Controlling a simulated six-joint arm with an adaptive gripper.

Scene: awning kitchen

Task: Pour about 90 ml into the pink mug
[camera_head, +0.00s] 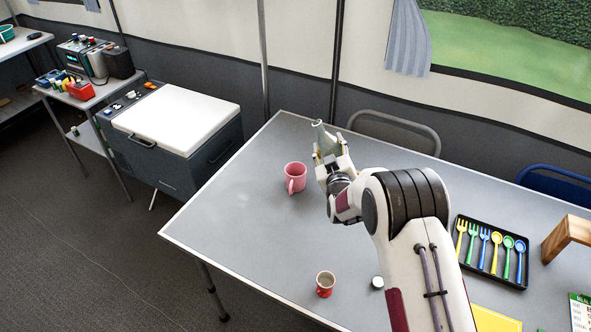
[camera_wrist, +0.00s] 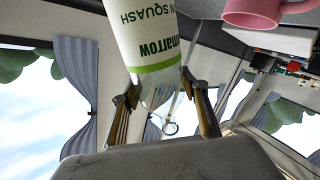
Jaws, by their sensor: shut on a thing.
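A pale green bottle (camera_head: 327,139) is held in my gripper (camera_head: 331,157) above the far part of the table. Its neck leans a little to the left in the head view. In the wrist view the bottle (camera_wrist: 150,35) shows a white label with green "SQUASH" lettering, upside down, and both fingers (camera_wrist: 161,92) close on its clear part. The pink mug (camera_head: 295,176) stands upright on the table, just left of my gripper and apart from it. The mug (camera_wrist: 262,13) also shows at the wrist view's top right. I cannot tell the liquid level in either.
A small red-and-white cup (camera_head: 325,284) and a white round cap (camera_head: 377,282) are on the near table (camera_head: 240,235). A black tray (camera_head: 487,272) of coloured cutlery and a wooden block (camera_head: 566,238) are at right. Chairs (camera_head: 398,128) stand behind. The table's left part is clear.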

